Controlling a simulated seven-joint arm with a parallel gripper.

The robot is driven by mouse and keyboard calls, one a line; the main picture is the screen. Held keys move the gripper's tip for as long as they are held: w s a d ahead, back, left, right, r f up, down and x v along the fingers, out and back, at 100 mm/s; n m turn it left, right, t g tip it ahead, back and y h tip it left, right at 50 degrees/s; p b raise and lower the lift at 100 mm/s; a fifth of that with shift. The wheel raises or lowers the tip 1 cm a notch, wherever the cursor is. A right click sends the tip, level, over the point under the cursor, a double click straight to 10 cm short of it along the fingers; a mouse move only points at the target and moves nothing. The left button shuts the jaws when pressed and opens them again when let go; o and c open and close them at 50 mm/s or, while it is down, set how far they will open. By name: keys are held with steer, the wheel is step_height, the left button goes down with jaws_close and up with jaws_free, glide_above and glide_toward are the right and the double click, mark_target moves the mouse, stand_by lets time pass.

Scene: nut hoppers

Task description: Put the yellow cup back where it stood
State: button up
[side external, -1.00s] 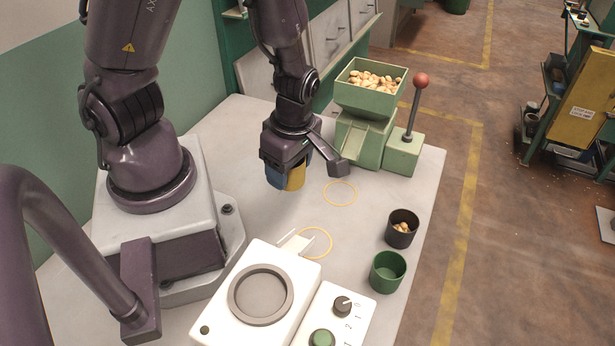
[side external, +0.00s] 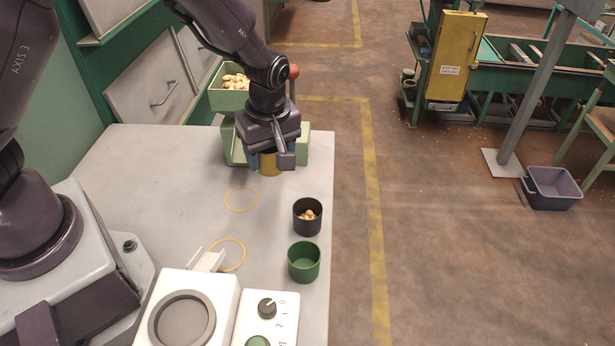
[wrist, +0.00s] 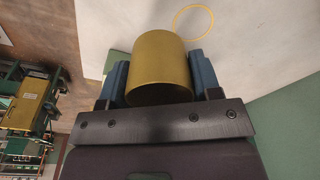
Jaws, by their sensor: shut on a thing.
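My gripper (side external: 270,162) is shut on the yellow cup (side external: 269,165), in front of the green hopper. In the wrist view the cup (wrist: 160,62) sits between the two blue fingers (wrist: 160,84); its contents are hidden. I cannot tell its exact height above the table. Two thin yellow rings mark the white table: one (side external: 241,187) nearer the gripper, the other (side external: 229,239) beside the white machine. Both rings are empty. One ring (wrist: 193,7) also shows beyond the cup in the wrist view.
A black cup (side external: 307,226) with nuts and an empty green cup (side external: 303,264) stand near the table's right edge. The hopper (side external: 229,101) holds nuts; a red-knobbed lever (side external: 293,72) stands beside it. The white machine (side external: 222,298) is at the front. The table's left middle is clear.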

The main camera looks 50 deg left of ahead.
glide_above(307, 187)
steer(key=s, duration=0.1)
step_height(307, 187, down, 6)
steer(key=shift+d+f, duration=0.1)
steer(key=shift+f, duration=0.05)
steer(key=shift+w+f, duration=0.35)
steer(key=shift+f, duration=0.2)
steer(key=shift+w+f, duration=0.1)
steer(key=shift+f, duration=1.45)
steer(key=shift+f, duration=0.1)
steer(key=o, duration=1.1)
steer(key=shift+c, duration=0.2)
